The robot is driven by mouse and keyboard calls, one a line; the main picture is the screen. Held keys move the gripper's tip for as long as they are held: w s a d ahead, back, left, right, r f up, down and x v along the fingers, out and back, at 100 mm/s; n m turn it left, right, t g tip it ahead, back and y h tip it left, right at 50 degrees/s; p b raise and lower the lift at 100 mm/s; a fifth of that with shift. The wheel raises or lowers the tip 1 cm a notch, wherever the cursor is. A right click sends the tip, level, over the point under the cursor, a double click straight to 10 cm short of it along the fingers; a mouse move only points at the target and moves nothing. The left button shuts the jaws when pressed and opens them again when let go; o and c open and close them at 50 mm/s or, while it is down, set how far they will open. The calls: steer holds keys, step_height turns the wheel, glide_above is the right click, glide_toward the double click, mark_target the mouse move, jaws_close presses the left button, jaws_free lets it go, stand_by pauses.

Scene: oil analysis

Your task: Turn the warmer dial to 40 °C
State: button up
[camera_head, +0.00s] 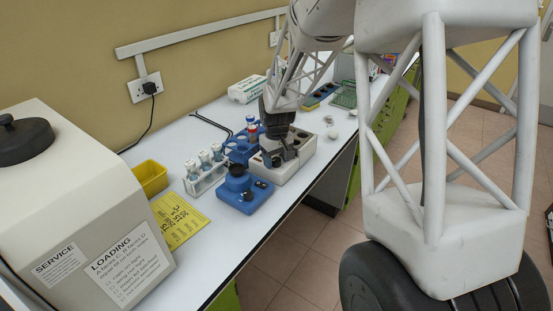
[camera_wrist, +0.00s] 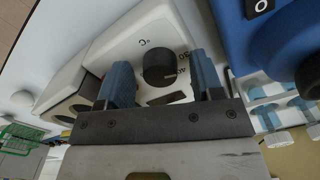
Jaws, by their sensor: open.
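The warmer is a white block (camera_head: 300,171) on the bench, with dark wells in its top. In the wrist view its white panel (camera_wrist: 120,45) carries a round black dial (camera_wrist: 158,62), a °C mark and printed numbers that look like 30 and 40. I cannot clearly make out where the dial points. My gripper (camera_wrist: 161,70) is open, with one blue finger on each side of the dial; I cannot tell whether either finger touches it. In the head view my gripper (camera_head: 277,155) is over the warmer and hides the dial.
A blue device (camera_head: 245,190) stands close beside the warmer. A blue tube rack (camera_head: 238,151) and a white vial rack (camera_head: 208,178) are behind it. A yellow card (camera_head: 178,220), a yellow bin (camera_head: 150,178) and a large white machine (camera_head: 80,200) are at left. The bench's front edge is near.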

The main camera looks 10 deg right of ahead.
steer(key=c, duration=0.9)
steer(key=shift+m, duration=0.3)
steer(key=m, duration=0.9)
stand_by(0.3)
steer(key=o, duration=0.9)
